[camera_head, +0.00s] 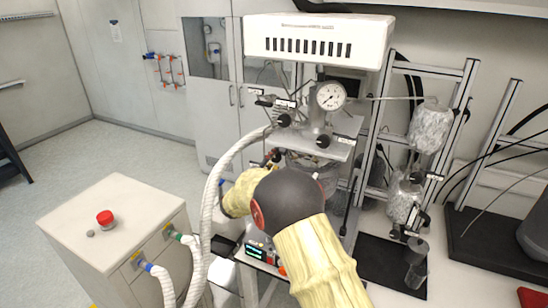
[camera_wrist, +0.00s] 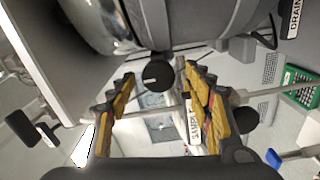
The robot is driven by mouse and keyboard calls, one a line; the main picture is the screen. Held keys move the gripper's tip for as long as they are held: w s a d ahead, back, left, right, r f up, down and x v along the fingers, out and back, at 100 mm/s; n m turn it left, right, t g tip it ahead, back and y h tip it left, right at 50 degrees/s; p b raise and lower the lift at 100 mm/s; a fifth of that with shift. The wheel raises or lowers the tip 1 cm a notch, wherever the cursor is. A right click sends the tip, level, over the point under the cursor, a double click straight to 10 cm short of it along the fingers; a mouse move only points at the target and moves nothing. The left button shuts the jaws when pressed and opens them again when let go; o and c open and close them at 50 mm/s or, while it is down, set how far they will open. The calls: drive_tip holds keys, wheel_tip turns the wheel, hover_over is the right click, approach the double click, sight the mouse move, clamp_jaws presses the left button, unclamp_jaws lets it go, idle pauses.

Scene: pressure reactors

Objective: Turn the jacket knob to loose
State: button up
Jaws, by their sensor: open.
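In the wrist view, a round black knob (camera_wrist: 157,75) with a white pointer line sits below a grey wrapped vessel (camera_wrist: 205,20). My gripper (camera_wrist: 159,82) is open, with one yellow-padded finger on each side of this knob; gaps show on both sides, and contact is not visible. I cannot read a jacket label on it. A label reading SAMPLE (camera_wrist: 193,128) shows beside the right finger, and a DRAIN label (camera_wrist: 293,18) is at the top right. In the head view, my arm hides my gripper and the knob in front of the reactor stand.
Other black knobs (camera_head: 323,141) sit on the upper panel under a pressure gauge (camera_head: 330,96). A white hose (camera_head: 212,190) runs left of my arm to a white cabinet (camera_head: 115,210) with a red button. Glass vessels (camera_head: 405,195) stand on the right. A black lever (camera_wrist: 32,130) is left of my gripper.

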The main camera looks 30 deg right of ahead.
drive_tip(key=shift+x, duration=1.05)
drive_tip(key=shift+r, duration=0.1)
drive_tip(key=shift+c, duration=1.2)
drive_tip(key=shift+s, duration=0.1)
drive_tip(key=c, duration=0.9)
